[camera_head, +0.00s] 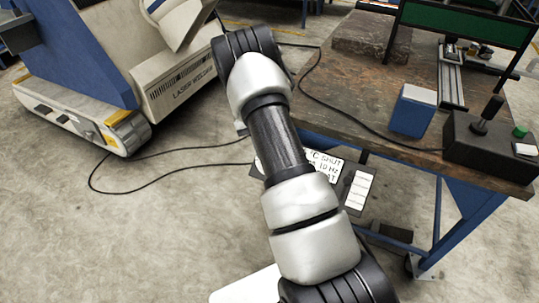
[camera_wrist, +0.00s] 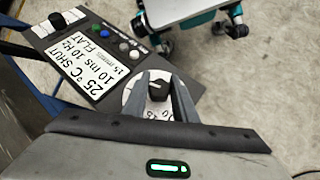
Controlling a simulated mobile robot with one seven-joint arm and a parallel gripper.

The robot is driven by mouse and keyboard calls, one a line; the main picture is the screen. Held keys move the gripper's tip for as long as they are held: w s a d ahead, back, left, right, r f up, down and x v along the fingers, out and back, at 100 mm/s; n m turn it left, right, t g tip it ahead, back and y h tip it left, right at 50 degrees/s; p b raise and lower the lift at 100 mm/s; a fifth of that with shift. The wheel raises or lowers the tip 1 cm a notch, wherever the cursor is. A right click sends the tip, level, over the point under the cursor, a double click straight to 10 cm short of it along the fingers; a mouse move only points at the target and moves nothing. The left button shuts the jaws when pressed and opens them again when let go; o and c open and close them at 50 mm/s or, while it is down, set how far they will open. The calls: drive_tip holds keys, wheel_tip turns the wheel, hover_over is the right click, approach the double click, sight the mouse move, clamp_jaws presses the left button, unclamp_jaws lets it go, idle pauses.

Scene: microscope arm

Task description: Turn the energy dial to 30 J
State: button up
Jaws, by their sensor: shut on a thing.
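The control panel (camera_wrist: 75,60) is dark, with a white display (camera_wrist: 82,62) reading 25 °C, SHUT, 10 ms, 10 Hz and FLAT; one small line is hard to read. At its right end is a white dial (camera_wrist: 151,113) with a black knob (camera_wrist: 157,92). My gripper (camera_wrist: 158,88) has its two grey fingers shut on the knob, one on each side. The fingers hide parts of the dial face, and I cannot tell which value it points at. In the head view, my arm hides the dial and gripper; part of the panel (camera_head: 357,190) shows.
A workbench (camera_head: 345,85) bears a blue box (camera_head: 413,110) and a dark joystick box (camera_head: 480,145). The laser welder (camera_head: 180,85) stands left, with cables on the floor.

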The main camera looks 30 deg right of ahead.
drive_tip(key=m+t+y+p, duration=0.1)
drive_tip(key=m+t+y, duration=0.1)
drive_tip(key=m+y, duration=0.1)
drive_tip(key=shift+r, duration=0.1)
drive_tip(key=shift+m+t+y, duration=0.9)
drive_tip(key=shift+m+t, duration=0.4)
drive_tip(key=shift+w+a+p, duration=0.1)
drive_tip(key=shift+p, duration=0.2)
drive_tip(key=o, duration=1)
drive_tip(key=shift+o, duration=0.2)
drive_tip(key=p+v, duration=0.3)
drive_tip(key=v, duration=1.4)
drive_tip(key=shift+s+d+p, duration=0.2)
drive_tip(key=shift+d+p, duration=0.05)
drive_tip(key=shift+p, duration=0.1)
